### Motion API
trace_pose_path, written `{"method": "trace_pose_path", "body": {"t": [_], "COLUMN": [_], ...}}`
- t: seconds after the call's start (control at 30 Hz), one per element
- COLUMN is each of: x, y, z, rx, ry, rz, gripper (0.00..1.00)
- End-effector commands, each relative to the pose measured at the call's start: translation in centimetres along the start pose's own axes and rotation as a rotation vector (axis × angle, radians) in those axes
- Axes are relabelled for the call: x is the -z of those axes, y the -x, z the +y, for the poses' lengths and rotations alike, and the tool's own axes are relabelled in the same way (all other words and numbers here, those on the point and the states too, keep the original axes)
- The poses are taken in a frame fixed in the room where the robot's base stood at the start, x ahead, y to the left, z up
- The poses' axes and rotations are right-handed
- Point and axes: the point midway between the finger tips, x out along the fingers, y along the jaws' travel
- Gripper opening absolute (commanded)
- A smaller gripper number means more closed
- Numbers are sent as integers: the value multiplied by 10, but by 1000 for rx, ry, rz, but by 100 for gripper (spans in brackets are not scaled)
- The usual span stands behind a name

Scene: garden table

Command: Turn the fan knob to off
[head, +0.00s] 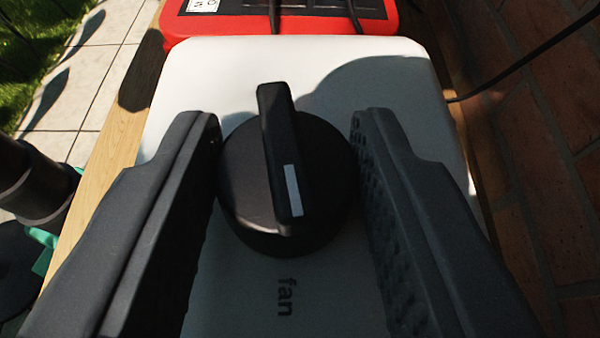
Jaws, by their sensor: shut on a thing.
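The fan knob (330,165) is a round black dial with a raised bar grip across it. The bar runs nearly along the picture's vertical, its top leaning slightly left. A white mark on the bar is at its lower end, pointing toward the word "fan". The knob sits on a white panel (240,75), where "fan" is printed sideways below it. My gripper (287,130) is shut on the round body of the knob, one dark finger on each side. No "off" marking is visible.
A red device (290,22) with dark cables lies beyond the panel. A wooden table edge (115,140) runs along the left, with pale paving and grass below. A brick wall (545,160) is close on the right. A black cable crosses at upper right.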

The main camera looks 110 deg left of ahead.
Motion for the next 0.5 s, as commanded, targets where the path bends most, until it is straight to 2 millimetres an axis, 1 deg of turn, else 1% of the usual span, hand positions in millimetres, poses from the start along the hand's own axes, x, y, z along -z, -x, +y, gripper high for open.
{"method": "trace_pose_path", "body": {"t": [0.27, 0.3, 0.37, 0.4, 0.5], "x": [0, 0, 0, 0, 0], "y": [-1, -1, -1, -1, -1], "z": [0, 0, 0, 0, 0], "rx": [2, 2, 2, 2, 2], "ry": [1, 1, 1, 1, 0], "rz": [1, 1, 2, 2, 2], "gripper": [12, 37, 54, 57, 57]}}
